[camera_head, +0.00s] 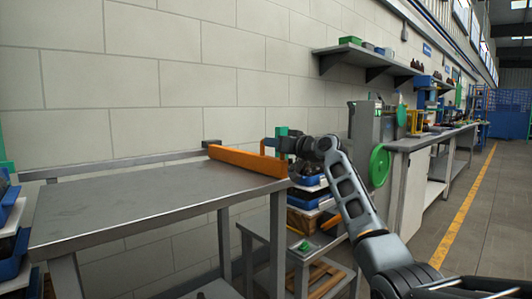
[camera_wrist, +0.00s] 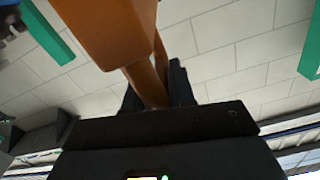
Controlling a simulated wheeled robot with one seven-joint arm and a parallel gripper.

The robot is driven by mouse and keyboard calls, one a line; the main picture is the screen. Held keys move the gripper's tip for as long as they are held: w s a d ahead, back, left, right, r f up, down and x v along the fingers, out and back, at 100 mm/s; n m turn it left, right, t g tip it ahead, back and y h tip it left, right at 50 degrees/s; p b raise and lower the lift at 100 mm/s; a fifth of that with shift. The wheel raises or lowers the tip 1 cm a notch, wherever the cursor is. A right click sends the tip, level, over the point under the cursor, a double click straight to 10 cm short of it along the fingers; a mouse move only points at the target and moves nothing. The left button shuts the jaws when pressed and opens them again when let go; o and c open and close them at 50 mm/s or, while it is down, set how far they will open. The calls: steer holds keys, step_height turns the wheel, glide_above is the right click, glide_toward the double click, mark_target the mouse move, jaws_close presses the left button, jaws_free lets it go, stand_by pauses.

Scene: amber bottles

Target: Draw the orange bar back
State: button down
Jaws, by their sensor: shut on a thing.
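The orange bar (camera_head: 248,160) lies along the right end of the grey metal table, running from the back rail toward the front right corner. A thin orange handle (camera_head: 264,146) rises by its right part. My gripper (camera_head: 277,144) reaches in from the right at the handle. In the wrist view the bar (camera_wrist: 112,25) is large and close, and my gripper (camera_wrist: 153,88) is shut on its narrow orange handle (camera_wrist: 148,82), with a dark finger on each side. The exact finger contact is partly hidden.
The grey table (camera_head: 130,200) has a bare top left of the bar. A lower stand (camera_head: 275,230) with stacked trays is below right. A machine with a green wheel (camera_head: 380,165) stands farther right. A wall shelf (camera_head: 365,62) hangs above.

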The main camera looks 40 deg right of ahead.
steer(key=shift+d+r, duration=0.15)
steer(key=c, duration=1.1)
jaws_free()
steer(key=shift+o, duration=0.2)
steer(key=shift+s, duration=0.1)
steer(key=s+p, duration=0.1)
steer(key=s, duration=0.6)
steer(key=shift+s, duration=0.3)
steer(key=shift+s, duration=0.1)
